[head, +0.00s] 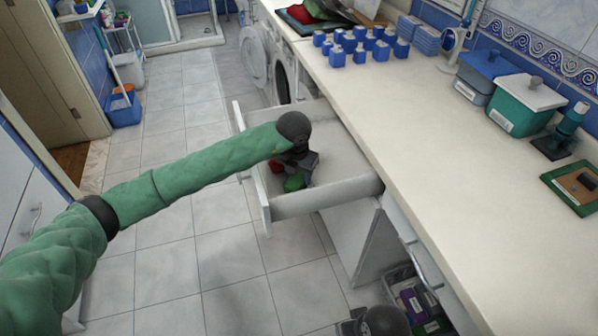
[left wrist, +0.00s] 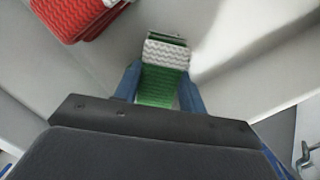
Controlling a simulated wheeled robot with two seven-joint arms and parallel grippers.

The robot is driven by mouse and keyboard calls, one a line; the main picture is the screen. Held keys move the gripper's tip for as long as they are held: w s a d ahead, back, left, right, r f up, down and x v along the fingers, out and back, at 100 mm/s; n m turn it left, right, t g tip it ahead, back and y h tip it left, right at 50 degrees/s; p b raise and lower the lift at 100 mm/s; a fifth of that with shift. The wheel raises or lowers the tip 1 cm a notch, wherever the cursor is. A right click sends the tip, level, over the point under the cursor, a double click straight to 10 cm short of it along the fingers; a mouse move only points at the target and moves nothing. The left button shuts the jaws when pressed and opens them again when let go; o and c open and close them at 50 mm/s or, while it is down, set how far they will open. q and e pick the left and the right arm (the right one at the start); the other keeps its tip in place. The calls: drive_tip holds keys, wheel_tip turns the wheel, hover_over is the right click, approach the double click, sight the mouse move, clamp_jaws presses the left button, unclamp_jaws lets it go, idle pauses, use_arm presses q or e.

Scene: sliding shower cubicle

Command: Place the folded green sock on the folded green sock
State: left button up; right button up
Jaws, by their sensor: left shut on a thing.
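My left gripper (head: 300,178) is down inside an open white drawer (head: 325,197). It is shut on a folded green sock (head: 294,183) with a white ribbed part. In the left wrist view the green sock (left wrist: 160,82) sits between the blue fingers (left wrist: 158,88). A thin dark green and grey edge shows just beyond its white part; I cannot tell whether that is a second green sock. A red and white folded sock (left wrist: 82,14) lies apart in the drawer, to the left. My right gripper (head: 352,324) is partly in view at the bottom edge, its jaws unclear.
The long counter (head: 440,150) runs along the right, with blue blocks (head: 360,42), a teal box (head: 522,105) and a green-framed tray (head: 575,187) on it. A lower open drawer (head: 397,275) holds several packages. The tiled floor (head: 215,255) left of the drawer is clear.

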sight(296, 179)
drive_tip(key=shift+d+f, duration=0.1)
use_arm(q)
drive_tip(key=shift+f, duration=0.1)
drive_tip(key=o, duration=1)
drive_tip(key=shift+c, duration=0.2)
use_arm(e)
drive_tip(key=shift+w+a+f, duration=0.1)
drive_tip(key=shift+a, duration=0.3)
use_arm(q)
drive_tip(key=shift+r, duration=0.4)
wheel_tip(296, 179, up, 11)
drive_tip(key=s+b, duration=0.1)
drive_tip(key=b, duration=0.2)
drive_tip(key=shift+s+a+r, duration=0.2)
drive_tip(key=shift+s+a, duration=0.1)
drive_tip(key=shift+a, duration=0.1)
use_arm(e)
drive_tip(key=shift+t+y, duration=0.5)
drive_tip(key=a+f, duration=0.1)
drive_tip(key=f, duration=0.1)
drive_tip(key=w+a+f, duration=0.1)
drive_tip(key=a+f, duration=0.1)
drive_tip(key=shift+w+a+f, duration=0.1)
